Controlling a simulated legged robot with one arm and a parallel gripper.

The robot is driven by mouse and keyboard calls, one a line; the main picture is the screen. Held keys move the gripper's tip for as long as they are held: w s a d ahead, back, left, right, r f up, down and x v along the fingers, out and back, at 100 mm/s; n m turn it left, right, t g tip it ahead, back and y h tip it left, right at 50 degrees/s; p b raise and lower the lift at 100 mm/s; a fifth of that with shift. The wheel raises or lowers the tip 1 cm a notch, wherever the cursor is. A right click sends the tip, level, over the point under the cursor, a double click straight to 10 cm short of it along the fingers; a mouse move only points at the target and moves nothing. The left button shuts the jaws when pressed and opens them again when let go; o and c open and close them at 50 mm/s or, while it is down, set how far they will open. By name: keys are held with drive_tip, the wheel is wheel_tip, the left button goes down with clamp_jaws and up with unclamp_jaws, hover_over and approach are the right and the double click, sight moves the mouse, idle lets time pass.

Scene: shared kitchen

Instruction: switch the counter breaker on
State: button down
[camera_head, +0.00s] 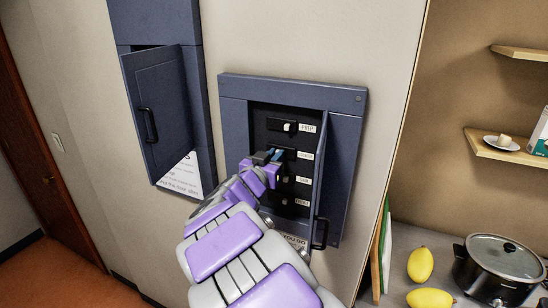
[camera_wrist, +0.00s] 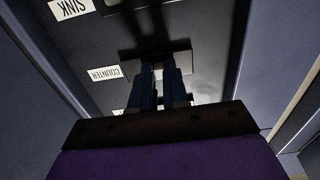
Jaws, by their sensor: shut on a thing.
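The breaker box (camera_head: 232,110) is on the wall with its door (camera_head: 335,180) swung open to the right. Inside is a column of several labelled breakers. The counter breaker (camera_head: 289,153) is second from the top, with its white label beside it. My gripper (camera_head: 270,156) reaches in at this breaker. In the wrist view the two dark blue fingers (camera_wrist: 168,85) are closed around the small switch lever in line with the COUNTER label (camera_wrist: 103,73). The fingers hide most of the lever, so I cannot tell its position.
The breaker box door stands close to the right of my gripper. Another wall box (camera_head: 162,105) with its door ajar is at left. At right are a counter (camera_head: 385,290) with a pot (camera_head: 500,265), yellow fruits (camera_head: 420,264), and shelves (camera_head: 500,150).

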idle(0.4)
drive_tip(key=shift+s+d, duration=0.25)
drive_tip(key=shift+d, duration=0.35)
drive_tip(key=shift+s+d, duration=0.2)
drive_tip(key=shift+d, duration=0.4)
drive_tip(key=c, duration=1.1)
unclamp_jaws()
drive_tip(key=b+v, duration=0.1)
drive_tip(key=v, duration=1.6)
drive_tip(key=shift+s+a, duration=0.1)
drive_tip(key=shift+s, duration=0.05)
